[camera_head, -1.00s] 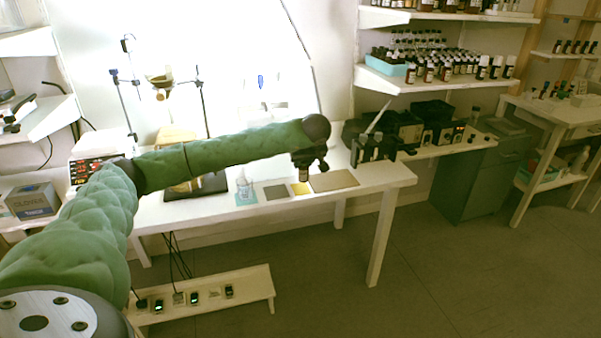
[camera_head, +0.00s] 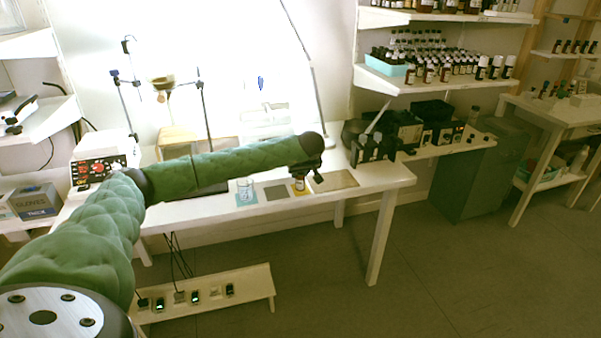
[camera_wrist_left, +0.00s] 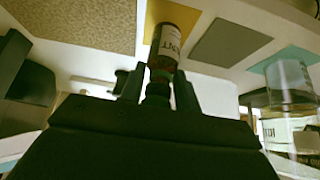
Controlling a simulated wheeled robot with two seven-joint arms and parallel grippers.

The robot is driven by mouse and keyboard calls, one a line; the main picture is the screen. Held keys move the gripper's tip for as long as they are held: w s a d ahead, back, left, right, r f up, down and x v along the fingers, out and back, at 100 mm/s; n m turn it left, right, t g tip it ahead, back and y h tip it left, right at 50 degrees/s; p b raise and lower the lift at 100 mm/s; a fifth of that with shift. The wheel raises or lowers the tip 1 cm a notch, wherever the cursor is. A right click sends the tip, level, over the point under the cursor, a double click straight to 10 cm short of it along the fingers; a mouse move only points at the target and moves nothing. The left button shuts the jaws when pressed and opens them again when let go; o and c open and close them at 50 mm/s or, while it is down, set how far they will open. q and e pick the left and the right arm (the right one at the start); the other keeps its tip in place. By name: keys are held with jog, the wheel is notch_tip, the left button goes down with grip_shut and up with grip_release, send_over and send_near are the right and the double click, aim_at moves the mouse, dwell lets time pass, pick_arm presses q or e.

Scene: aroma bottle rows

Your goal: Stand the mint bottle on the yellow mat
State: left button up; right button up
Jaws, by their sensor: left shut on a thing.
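The mint bottle (camera_head: 299,184) is small and brown with a pale label; part of the label's lettering shows in the left wrist view (camera_wrist_left: 169,45). My left gripper (camera_head: 304,173) is shut on its dark cap end, with a finger on each side in the wrist view (camera_wrist_left: 159,86). The bottle is over the yellow mat (camera_wrist_left: 172,10), its far end against the mat in the picture. I cannot tell whether its base touches. The bottle hides much of the mat in the head view. My right gripper is not in view.
A grey mat (camera_head: 276,192) lies beside the yellow one, with a glass beaker (camera_head: 245,188) on a light blue mat beyond it. A bare tan board (camera_head: 335,181) lies on the other side. Dark equipment (camera_head: 375,145) stands at the table's right end.

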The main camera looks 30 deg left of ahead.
pick_arm(q)
jog(key=shift+f, duration=0.1)
jog(key=o, duration=1)
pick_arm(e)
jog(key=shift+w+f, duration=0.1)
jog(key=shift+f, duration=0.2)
